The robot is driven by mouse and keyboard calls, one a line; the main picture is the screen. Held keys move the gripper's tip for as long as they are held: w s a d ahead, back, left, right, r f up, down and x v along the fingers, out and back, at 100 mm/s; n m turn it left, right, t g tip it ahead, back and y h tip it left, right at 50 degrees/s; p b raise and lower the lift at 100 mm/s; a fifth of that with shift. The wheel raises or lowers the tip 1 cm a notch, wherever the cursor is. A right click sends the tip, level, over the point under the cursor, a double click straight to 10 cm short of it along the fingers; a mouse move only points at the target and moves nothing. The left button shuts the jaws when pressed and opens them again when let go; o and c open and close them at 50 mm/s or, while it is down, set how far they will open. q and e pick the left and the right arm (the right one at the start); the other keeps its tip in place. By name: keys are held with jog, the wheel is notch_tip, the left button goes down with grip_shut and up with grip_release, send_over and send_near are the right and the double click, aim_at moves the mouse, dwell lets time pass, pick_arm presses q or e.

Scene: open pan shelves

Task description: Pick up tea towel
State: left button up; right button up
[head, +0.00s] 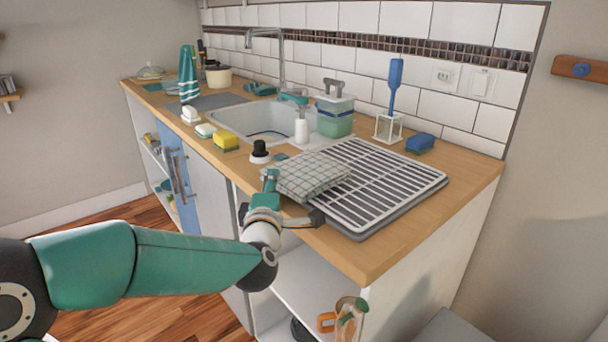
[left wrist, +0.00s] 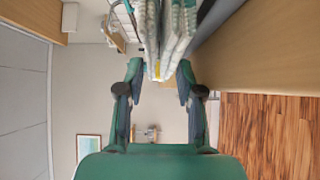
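The tea towel (head: 312,176) is a folded white-and-grey checked cloth. It lies on the left end of the dish rack, by the counter's front edge. My left gripper (head: 293,197) is at its near edge, with fingers spread, one on each side. In the left wrist view the folded layers of the towel (left wrist: 164,40) reach in between the fingertips of my left gripper (left wrist: 160,72). The fingers look apart, with small gaps beside the cloth; firm contact does not show. My right gripper is not in view.
The white-barred dish rack (head: 385,190) lies on the wooden counter (head: 455,205). A black-topped stopper (head: 260,151), yellow sponge (head: 226,140) and sink (head: 250,118) are left of the towel. Open shelves (head: 315,285) lie below.

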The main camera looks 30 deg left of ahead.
pick_arm(q)
jog(key=shift+x, duration=0.95)
grip_shut()
dwell(0.6)
